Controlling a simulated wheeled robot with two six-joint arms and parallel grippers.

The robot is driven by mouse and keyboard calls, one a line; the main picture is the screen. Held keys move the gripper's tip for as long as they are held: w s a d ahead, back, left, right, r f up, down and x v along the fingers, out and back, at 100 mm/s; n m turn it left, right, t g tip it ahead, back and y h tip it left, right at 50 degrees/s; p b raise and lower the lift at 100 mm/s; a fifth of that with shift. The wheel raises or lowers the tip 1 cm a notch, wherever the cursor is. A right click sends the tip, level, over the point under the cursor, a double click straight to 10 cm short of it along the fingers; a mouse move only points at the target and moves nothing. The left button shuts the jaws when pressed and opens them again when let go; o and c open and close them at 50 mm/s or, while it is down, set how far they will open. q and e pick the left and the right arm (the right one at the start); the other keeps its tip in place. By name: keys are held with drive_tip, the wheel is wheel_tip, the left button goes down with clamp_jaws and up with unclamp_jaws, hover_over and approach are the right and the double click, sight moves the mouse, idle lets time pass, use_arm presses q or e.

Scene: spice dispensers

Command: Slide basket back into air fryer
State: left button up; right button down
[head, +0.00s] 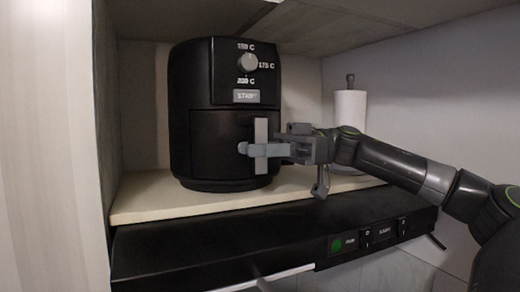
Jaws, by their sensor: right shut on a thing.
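The black air fryer (190,90) stands upright on a pale shelf, with a dial and a start button on its upper front. Its basket (217,150) sits in the lower front and looks about flush with the body. The basket's grey upright handle (261,132) sticks out at the front. My right gripper (258,150) comes in from the right and is shut on the handle, its fingers across the handle's middle. My left gripper is not in view.
A paper towel roll (350,108) on a stand is behind my right arm. The pale shelf (145,200) is clear at the left. A black hood panel (200,245) with switches lies below the shelf edge. Cabinet walls close in the left side and top.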

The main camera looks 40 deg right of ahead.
drive_tip(key=c, duration=1.6)
unclamp_jaws()
drive_tip(key=shift+r, duration=0.1)
drive_tip(key=o, duration=0.5)
drive_tip(key=shift+w, duration=0.15)
drive_tip(key=shift+d+f+b, duration=0.25)
drive_tip(key=shift+b, duration=0.2)
drive_tip(key=b+v, duration=0.3)
drive_tip(key=v, duration=1.4)
drive_tip(key=shift+r+b, duration=0.1)
drive_tip(key=shift+b, duration=0.3)
